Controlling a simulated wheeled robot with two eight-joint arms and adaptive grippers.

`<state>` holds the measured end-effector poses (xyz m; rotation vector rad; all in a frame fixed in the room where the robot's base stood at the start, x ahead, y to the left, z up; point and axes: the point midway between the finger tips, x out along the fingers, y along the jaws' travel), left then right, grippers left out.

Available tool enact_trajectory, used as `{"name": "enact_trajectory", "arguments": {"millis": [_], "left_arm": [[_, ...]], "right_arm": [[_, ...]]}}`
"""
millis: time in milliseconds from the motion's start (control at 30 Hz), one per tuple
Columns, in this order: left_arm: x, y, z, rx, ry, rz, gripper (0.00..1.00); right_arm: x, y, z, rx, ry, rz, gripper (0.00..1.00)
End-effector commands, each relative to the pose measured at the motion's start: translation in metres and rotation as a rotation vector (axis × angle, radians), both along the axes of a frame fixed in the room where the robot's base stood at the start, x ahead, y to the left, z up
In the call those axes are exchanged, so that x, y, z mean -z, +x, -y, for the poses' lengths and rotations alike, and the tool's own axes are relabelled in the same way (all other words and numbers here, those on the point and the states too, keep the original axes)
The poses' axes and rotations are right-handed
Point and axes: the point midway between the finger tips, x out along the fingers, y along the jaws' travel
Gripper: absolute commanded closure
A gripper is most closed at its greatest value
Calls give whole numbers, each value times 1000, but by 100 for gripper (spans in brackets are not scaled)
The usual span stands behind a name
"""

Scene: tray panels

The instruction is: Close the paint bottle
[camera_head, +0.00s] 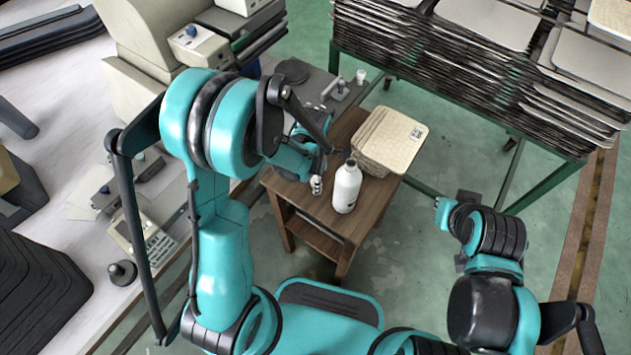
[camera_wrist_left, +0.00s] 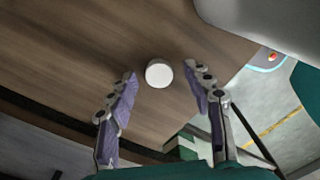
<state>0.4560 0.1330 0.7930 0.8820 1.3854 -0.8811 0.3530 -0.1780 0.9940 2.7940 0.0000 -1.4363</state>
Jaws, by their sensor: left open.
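A white paint bottle (camera_head: 346,190) stands upright on a small wooden table, near its front edge. My left gripper (camera_head: 316,184) is just left of the bottle, low over the table. In the left wrist view, a round white cap (camera_wrist_left: 159,74) lies on the wood between the spread fingertips of my left gripper (camera_wrist_left: 160,72), with a gap on each side. A pale rounded surface at the top right of the wrist view looks like the bottle (camera_wrist_left: 265,25). My right gripper (camera_head: 440,204) is off to the right, away from the table.
A stack of beige panels (camera_head: 392,140) sits on the wooden table (camera_head: 322,222) behind the bottle. A metal rack (camera_head: 450,75) with many tray panels stands at the back right. Grey machinery (camera_head: 140,85) is at the left. Green floor is clear right of the table.

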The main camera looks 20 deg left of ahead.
Motion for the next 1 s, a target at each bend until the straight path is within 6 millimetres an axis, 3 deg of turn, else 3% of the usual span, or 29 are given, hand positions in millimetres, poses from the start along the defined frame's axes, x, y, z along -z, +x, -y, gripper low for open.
{"name": "enact_trajectory", "arguments": {"millis": [67, 267, 667, 1000], "left_arm": [[0, 0, 0, 0, 0, 0, 49], [0, 0, 0, 0, 0, 0, 82], [-5, 0, 0, 0, 0, 0, 83], [-70, 0, 0, 0, -1, 0, 83]], "right_arm": [[0, 0, 0, 0, 0, 0, 100], [0, 0, 0, 0, 0, 0, 100], [-3, 0, 0, 0, 0, 0, 100], [-32, 0, 0, 0, 0, 0, 100]]}}
